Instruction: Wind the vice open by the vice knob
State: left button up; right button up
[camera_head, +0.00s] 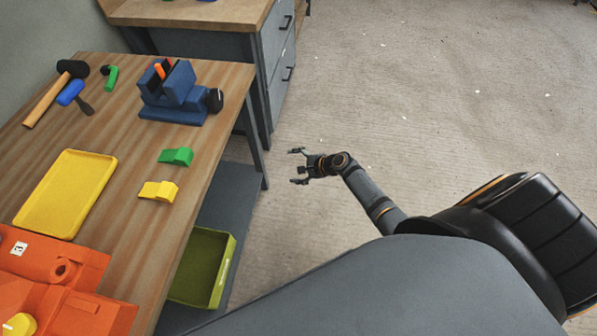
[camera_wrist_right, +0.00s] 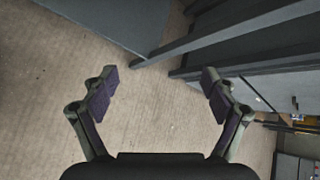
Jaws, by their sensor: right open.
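The blue vice (camera_head: 176,95) stands at the far right part of the wooden workbench in the head view. Its dark round vice knob (camera_head: 215,100) faces right, near the bench's right edge. Something orange and dark sits between the jaws of the vice. My right gripper (camera_head: 297,166) is open and empty, over the floor to the right of the bench, apart from the vice and knob. In the right wrist view its two fingers (camera_wrist_right: 160,85) are spread with only floor and bench legs beyond. The vice is not seen in the wrist view. My left gripper is not in view.
A green crate (camera_head: 203,268) sits on the lower shelf. Floor (camera_head: 430,90) at right is clear.

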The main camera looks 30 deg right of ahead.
jog(key=shift+s+d+f+n+g+h, duration=0.2)
jog(key=shift+s+f, duration=0.25)
jog(key=shift+f, duration=0.2)
jog(key=shift+s+d+f+n+g+h, duration=0.1)
jog(key=shift+s+d+f+n, duration=0.1)
jog(key=shift+s+f, duration=0.35)
jog(key=shift+w+f, duration=0.1)
